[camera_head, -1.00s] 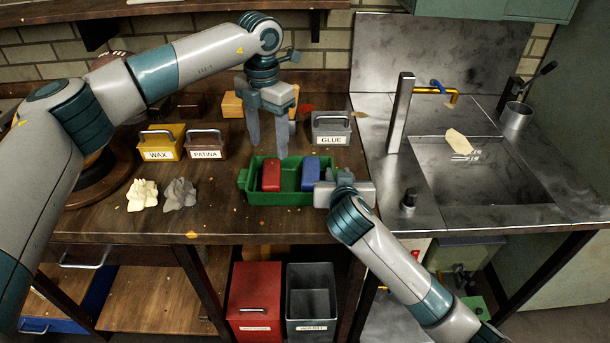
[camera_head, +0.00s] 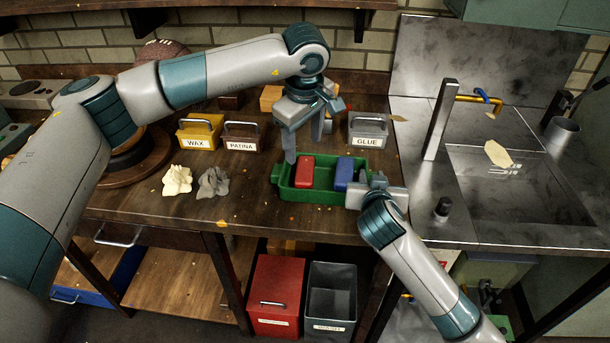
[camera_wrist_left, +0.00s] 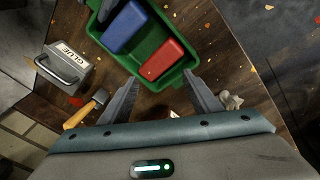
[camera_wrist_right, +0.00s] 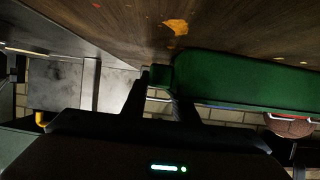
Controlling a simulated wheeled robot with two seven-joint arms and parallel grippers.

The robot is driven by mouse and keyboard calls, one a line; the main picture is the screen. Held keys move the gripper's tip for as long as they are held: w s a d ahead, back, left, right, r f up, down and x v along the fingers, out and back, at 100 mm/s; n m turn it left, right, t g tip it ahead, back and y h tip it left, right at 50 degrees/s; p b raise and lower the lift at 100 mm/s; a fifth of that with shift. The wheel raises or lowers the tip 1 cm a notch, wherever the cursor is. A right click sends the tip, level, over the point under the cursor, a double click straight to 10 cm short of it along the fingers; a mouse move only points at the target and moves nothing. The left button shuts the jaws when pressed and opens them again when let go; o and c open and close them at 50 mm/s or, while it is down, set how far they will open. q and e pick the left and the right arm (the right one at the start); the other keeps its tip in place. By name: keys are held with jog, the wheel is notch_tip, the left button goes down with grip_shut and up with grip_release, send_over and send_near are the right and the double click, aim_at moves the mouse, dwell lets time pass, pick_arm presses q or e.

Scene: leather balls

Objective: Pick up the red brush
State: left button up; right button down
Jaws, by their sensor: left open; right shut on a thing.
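The red brush (camera_head: 304,172) lies in the left part of the green tray (camera_head: 312,196), beside a blue brush (camera_head: 344,172). My left gripper (camera_head: 304,151) is open and empty, just behind and above the red brush. In the left wrist view the red brush (camera_wrist_left: 161,60) lies just beyond the open fingers (camera_wrist_left: 163,82), apart from them. My right gripper (camera_head: 364,188) is at the tray's right end. In the right wrist view its fingers are shut on the green end tab of the tray (camera_wrist_right: 240,80).
Wax (camera_head: 198,132), patina (camera_head: 241,136) and glue (camera_head: 369,130) boxes stand behind the tray. A hammer (camera_wrist_left: 88,107) lies near the glue box. Pale (camera_head: 177,180) and grey (camera_head: 213,182) lumps lie left of the tray. A metal sink (camera_head: 500,190) is at the right.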

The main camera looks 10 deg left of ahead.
aim_at(305, 169)
pick_arm(q)
jog(key=m, duration=0.3)
jog(key=s+m+t, duration=0.1)
jog(key=m, duration=0.6)
jog(key=shift+s+d+r+t, duration=0.15)
jog(key=shift+s+r+t, duration=0.25)
jog(key=shift+x, duration=3.45)
jog(key=shift+s+x, duration=0.15)
jog(key=shift+x, duration=1.15)
jog(key=shift+s+x, duration=0.15)
jog(key=shift+x, duration=1.15)
jog(key=shift+f, duration=0.4)
